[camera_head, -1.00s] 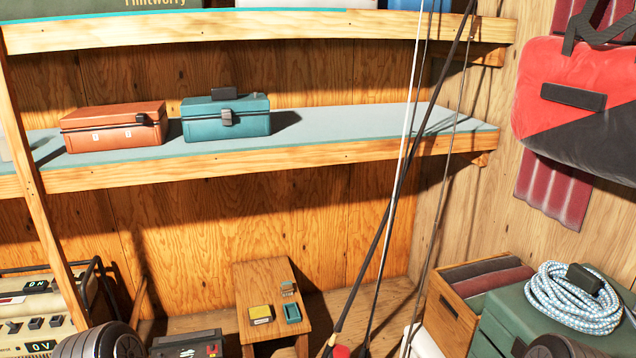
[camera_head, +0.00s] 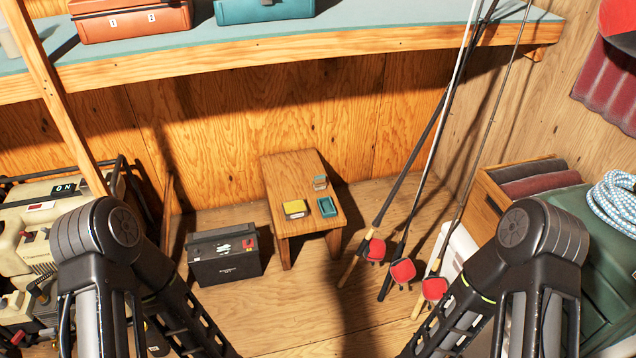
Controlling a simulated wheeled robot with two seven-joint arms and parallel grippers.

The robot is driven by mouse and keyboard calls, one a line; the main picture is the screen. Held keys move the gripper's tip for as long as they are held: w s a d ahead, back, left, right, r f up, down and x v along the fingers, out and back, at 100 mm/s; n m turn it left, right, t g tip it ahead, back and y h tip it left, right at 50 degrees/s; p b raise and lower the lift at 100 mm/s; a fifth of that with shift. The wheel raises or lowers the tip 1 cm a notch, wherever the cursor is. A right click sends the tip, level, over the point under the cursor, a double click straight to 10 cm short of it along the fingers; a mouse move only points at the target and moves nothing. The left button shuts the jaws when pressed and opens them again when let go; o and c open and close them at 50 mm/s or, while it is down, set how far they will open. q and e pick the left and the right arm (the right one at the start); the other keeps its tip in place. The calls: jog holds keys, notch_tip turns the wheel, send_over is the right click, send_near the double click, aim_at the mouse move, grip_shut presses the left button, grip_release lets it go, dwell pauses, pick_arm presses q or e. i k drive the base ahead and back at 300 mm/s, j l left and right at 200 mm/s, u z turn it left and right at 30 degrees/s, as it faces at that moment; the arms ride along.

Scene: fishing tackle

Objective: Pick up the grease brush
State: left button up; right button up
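I cannot make out a grease brush for certain in the head view. A small wooden stool (camera_head: 290,165) stands against the back wall. On it lie a yellow block-like item (camera_head: 295,208), a small beige and teal item (camera_head: 320,182) and a small teal tray-like item (camera_head: 327,207). They are too small to tell in detail. My two arms show at the lower left and lower right, and both run out of the bottom edge. Neither gripper is in view.
A black battery box (camera_head: 224,262) stands left of the stool. Several fishing rods lean at the right, with red reels near the floor. A wooden crate (camera_head: 490,208) and a green box (camera_head: 570,235) stand at the right. A shelf (camera_head: 350,55) spans above. Floor before the stool is clear.

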aim_at(319, 182)
jog(key=u, duration=1.8)
jog(key=z, duration=1.8)
jog(key=i+l+u, duration=0.15)
jog(key=i+u, duration=0.2)
jog(key=i, duration=0.3)
jog(key=i+l+u, duration=0.35)
jog(key=i, duration=0.25)
jog(key=i+l+u, duration=0.4)
jog(key=i, duration=0.15)
